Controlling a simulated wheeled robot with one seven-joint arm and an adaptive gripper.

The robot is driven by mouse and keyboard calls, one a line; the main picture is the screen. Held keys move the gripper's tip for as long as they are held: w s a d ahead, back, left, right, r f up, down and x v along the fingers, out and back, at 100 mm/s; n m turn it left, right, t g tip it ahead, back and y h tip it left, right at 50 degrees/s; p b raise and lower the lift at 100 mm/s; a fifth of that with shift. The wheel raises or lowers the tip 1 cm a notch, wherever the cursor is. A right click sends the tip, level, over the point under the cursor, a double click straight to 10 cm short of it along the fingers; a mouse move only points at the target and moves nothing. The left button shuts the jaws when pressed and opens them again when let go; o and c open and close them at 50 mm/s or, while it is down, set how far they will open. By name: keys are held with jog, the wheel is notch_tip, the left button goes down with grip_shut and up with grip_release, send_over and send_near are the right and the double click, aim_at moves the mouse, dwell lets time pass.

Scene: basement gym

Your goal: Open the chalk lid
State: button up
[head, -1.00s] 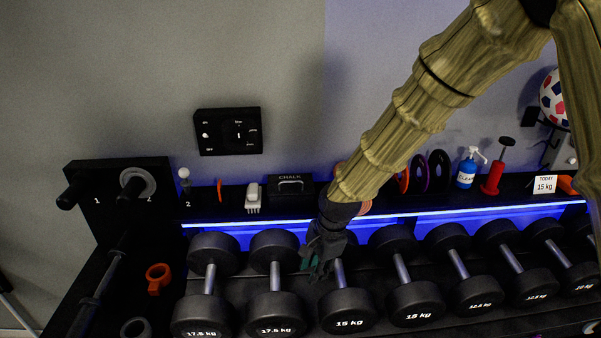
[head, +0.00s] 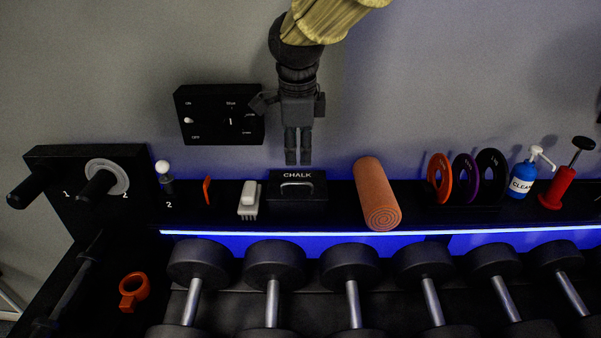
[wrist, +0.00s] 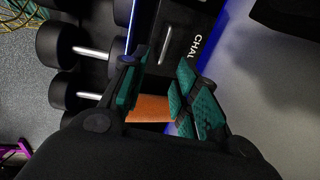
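The chalk box (head: 316,190) is black, with a lid marked CHALK and a bar handle (head: 297,185). It stands on the black shelf, and its lid looks closed. My gripper (head: 298,163) points down just above the box's back edge in the head view, apart from it. In the wrist view the fingers (wrist: 160,95) stand apart with nothing held between them. The box with its lettering (wrist: 180,38) shows beyond the fingertips there.
A brush (head: 249,201) stands left of the box and an orange foam roller (head: 377,194) right of it. A control panel (head: 219,114) is on the wall beside my gripper. Dumbbells (head: 275,262) fill the rack in front.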

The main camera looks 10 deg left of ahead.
jog(key=p, duration=0.2)
send_over(300, 184)
notch_tip(300, 184, down, 7)
jog(key=shift+s+d+r, duration=0.1)
jog(key=shift+s+r, duration=0.05)
jog(key=shift+r, duration=0.05)
jog(key=shift+s+f, duration=0.25)
jog(key=shift+f, duration=0.4)
jog(key=shift+w+f, duration=0.25)
jog(key=shift+f, duration=0.2)
jog(key=shift+w+f, duration=0.2)
jog(key=shift+f, duration=0.25)
jog(key=shift+s+r, duration=0.1)
jog(key=shift+s, duration=0.15)
jog(key=shift+w, duration=0.15)
grip_shut()
